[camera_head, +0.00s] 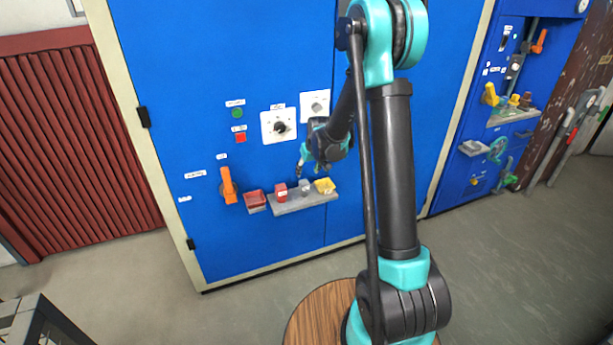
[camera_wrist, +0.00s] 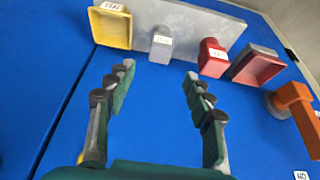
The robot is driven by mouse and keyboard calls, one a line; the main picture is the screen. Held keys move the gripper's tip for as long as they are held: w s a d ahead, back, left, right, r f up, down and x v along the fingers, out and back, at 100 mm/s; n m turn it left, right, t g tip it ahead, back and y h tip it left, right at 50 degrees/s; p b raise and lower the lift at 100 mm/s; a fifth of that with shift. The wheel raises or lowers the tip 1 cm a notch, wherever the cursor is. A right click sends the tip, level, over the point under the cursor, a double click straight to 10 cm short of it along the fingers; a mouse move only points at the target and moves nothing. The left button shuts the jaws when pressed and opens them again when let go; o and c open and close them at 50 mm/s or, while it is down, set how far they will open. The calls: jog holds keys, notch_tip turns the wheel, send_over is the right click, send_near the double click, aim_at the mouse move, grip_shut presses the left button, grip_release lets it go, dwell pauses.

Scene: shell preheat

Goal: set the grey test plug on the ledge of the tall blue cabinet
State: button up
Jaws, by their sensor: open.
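The grey test plug (camera_head: 304,186) stands on the grey ledge (camera_head: 290,208) on the front of the tall blue cabinet (camera_head: 200,60). It is between a red labelled block and a yellow bin. In the wrist view the grey plug (camera_wrist: 161,47) has a white label and stands against the ledge (camera_wrist: 185,22). My gripper (camera_head: 301,168) is just above the ledge in the head view. In the wrist view my gripper (camera_wrist: 158,72) is open and empty. Its fingers are spread, with the plug ahead between their lines, apart from the tips.
The yellow bin (camera_wrist: 112,27) and the red block (camera_wrist: 212,58) flank the plug. A red bin (camera_wrist: 256,66) and an orange handle (camera_wrist: 294,104) lie further along. Dials (camera_head: 279,127) are above the ledge. A second blue cabinet (camera_head: 500,110) is at right; a red slatted panel (camera_head: 75,140) is at left.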

jog(key=s+d+r+m, duration=0.1)
jog(key=s+d+r, duration=0.3)
jog(key=s, duration=0.5)
jog(key=s+d+r+m, duration=0.1)
jog(key=s+d+r, duration=0.2)
jog(key=s, duration=0.5)
jog(key=s+d+f, duration=0.1)
jog(key=s+d, duration=0.1)
jog(key=s, duration=0.6)
jog(key=s+d+f+m+h, duration=0.1)
jog(key=s+d, duration=0.1)
jog(key=s, duration=0.7)
jog(key=shift+s+d+m, duration=0.3)
jog(key=shift+d, duration=0.1)
jog(key=shift+w+a, duration=0.1)
jog(key=shift+c, duration=0.3)
